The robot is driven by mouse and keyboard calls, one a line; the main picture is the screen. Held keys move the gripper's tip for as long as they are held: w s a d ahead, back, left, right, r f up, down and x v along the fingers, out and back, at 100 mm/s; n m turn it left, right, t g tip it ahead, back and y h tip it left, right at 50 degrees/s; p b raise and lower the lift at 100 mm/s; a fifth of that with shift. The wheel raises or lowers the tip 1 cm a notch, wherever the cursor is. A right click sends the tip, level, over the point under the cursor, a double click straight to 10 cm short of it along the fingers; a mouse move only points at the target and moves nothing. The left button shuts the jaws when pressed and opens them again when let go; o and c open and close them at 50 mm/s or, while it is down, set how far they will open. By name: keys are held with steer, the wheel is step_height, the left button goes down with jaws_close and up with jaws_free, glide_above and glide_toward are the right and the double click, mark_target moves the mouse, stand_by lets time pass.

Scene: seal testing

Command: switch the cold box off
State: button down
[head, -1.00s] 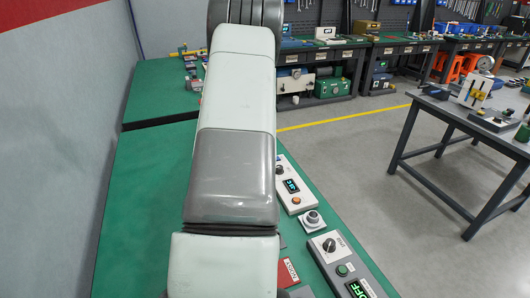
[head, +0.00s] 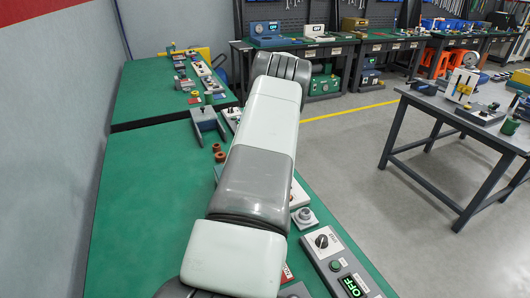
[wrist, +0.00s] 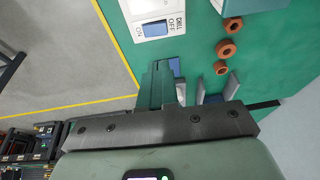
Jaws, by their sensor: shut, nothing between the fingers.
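I cannot tell for sure which unit is the cold box. I cannot tell which way the rocker is pressed. My gripper (wrist: 160,70) is shut and empty, its fingers just below that box in the picture, with no clear contact. In the head view the arm hides my gripper.
Several brown rings (wrist: 226,48) lie on the green bench (head: 150,190), beside a grey forked bracket (head: 207,124). A round-topped grey unit (head: 304,217) stands behind the grey box. The bench's left part is clear. A wall borders it on the left.

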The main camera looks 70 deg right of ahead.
steer(key=x, duration=1)
steer(key=shift+s+a+f, duration=0.15)
steer(key=shift+a+f, duration=0.2)
steer(key=shift+f, duration=0.55)
